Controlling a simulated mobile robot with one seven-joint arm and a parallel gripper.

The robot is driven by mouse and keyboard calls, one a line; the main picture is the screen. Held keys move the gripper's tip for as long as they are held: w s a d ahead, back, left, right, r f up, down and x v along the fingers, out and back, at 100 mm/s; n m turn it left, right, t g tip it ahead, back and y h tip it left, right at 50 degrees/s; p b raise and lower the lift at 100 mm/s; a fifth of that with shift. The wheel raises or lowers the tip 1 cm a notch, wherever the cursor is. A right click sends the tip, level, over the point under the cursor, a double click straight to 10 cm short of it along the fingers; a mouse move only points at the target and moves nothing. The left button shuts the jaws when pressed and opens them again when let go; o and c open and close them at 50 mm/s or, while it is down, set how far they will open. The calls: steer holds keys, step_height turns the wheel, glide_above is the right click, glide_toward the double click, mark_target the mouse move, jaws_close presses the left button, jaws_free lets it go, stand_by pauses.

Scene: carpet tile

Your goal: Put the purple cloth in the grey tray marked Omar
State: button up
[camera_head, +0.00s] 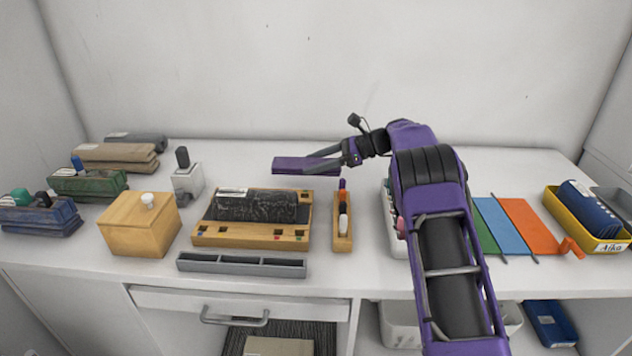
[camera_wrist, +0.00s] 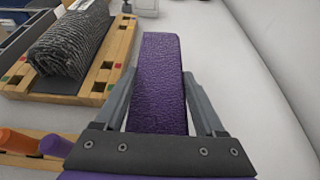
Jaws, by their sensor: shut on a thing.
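The purple cloth (camera_head: 290,163) is a folded, flat strip near the back of the white counter, left of my arm. My gripper (camera_head: 312,168) is shut on it, with one finger along each side. In the wrist view the textured cloth (camera_wrist: 161,60) runs lengthwise between the two grey fingers of my gripper (camera_wrist: 160,85). I cannot tell how far it is above the counter. A grey tray (camera_head: 615,200) shows partly at the far right, behind the yellow tray. I can read no Omar label in either view.
The yellow tray (camera_head: 562,217) marked Aiko holds dark blue cloth. Green, blue and orange panels (camera_head: 528,228) lie beside my arm.

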mark_target(315, 185)
steer(key=shift+f, duration=2.35)
steer(key=shift+f+b, duration=0.1)
steer(key=shift+b, duration=0.2)
steer(key=o, duration=1.3)
